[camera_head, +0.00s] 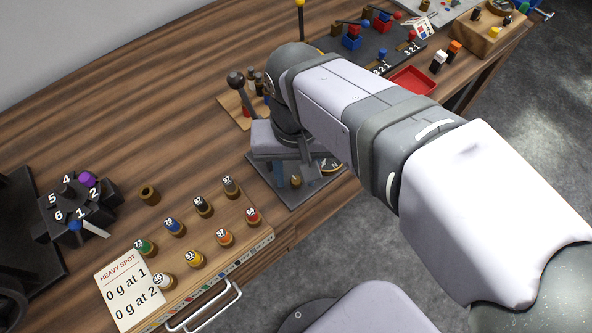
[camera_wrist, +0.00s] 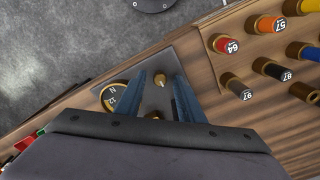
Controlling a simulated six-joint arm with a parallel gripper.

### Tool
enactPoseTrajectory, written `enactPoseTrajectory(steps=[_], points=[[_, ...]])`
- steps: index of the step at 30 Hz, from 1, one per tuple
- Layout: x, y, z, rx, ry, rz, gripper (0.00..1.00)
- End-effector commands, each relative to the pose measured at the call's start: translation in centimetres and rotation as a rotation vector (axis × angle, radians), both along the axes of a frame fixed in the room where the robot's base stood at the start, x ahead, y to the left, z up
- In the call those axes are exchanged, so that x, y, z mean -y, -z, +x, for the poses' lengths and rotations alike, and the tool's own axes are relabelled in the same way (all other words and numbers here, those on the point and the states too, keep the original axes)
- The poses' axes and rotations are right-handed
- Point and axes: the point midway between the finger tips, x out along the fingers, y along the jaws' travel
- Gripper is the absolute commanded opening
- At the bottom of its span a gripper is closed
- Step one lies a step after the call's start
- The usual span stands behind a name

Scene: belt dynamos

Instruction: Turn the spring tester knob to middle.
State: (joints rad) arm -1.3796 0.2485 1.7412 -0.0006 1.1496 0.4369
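A grey plate (camera_head: 309,193) at the table's front edge carries a black dial (camera_head: 331,165) marked N and a small brass post (camera_head: 295,181); I take this to be the spring tester. In the wrist view the dial (camera_wrist: 113,95) lies left of my fingers, and the pointed brass post (camera_wrist: 160,79) shows between their tips. My gripper (camera_wrist: 160,78) is open above the plate (camera_wrist: 190,55), its two blue-grey fingers apart. Another brass piece (camera_wrist: 154,115) shows low between the fingers, partly hidden. I cannot tell which part is the knob, nor its setting. My gripper and arm cover part of the plate in the head view.
A wooden rack (camera_head: 205,250) of numbered pegs stands left of the plate. A ball-topped lever (camera_head: 236,82) stands on a wooden base behind my gripper. A red tray (camera_head: 412,81) lies farther back. A dark numbered fixture (camera_head: 75,210) is at far left.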

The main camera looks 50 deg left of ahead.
Motion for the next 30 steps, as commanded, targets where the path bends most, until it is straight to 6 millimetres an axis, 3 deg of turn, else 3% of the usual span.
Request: enactPoseTrajectory(steps=[8, 21, 30], points=[[0.0, -0.6, 0.0, 0.0, 0.0, 0.001, 0.35], [0.0, -6.1, 0.0, 0.0, 0.0, 0.002, 0.35], [0.0, -7.4, 0.0, 0.0, 0.0, 0.0, 0.35]])
